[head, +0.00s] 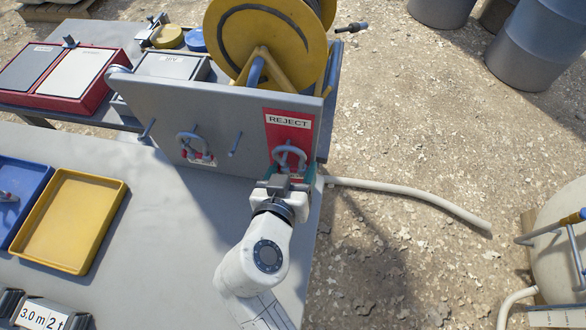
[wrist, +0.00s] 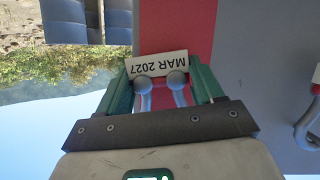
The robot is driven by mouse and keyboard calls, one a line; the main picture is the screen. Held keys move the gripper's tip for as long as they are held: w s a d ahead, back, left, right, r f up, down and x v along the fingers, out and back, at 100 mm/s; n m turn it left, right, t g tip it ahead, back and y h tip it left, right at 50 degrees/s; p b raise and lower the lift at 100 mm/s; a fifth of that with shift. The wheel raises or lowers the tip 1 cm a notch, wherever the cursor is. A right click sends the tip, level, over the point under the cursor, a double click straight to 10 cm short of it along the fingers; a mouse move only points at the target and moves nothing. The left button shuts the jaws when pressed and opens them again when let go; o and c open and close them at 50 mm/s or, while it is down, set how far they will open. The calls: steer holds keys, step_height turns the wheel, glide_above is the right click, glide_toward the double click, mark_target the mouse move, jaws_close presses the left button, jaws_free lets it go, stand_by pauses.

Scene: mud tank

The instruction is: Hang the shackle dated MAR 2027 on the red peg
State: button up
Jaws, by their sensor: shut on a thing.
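My gripper (head: 284,178) is shut on a grey shackle (head: 290,153) in front of the red REJECT panel (head: 305,137) at the right end of the upright board. In the wrist view the shackle (wrist: 146,103) sits between the green fingers of my gripper (wrist: 161,88), and its white tag reads MAR 2027, upside down. In the head view the bow is uppermost, against or just in front of the red panel. The red peg itself cannot be made out, so I cannot tell whether the bow is around it.
A second shackle (head: 194,143) hangs left on the grey board (head: 160,105), with bare pegs (head: 236,145) beside it. A yellow tray (head: 67,221) and blue tray (head: 20,186) lie on the bench. A yellow hose reel (head: 262,38) stands behind the board. Open ground lies right.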

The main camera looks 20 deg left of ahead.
steer(key=o, duration=1.5)
steer(key=b+v, duration=0.1)
steer(key=v, duration=0.9)
steer(key=shift+s+r, duration=0.2)
steer(key=shift+s, duration=0.2)
steer(key=shift+d, duration=0.15)
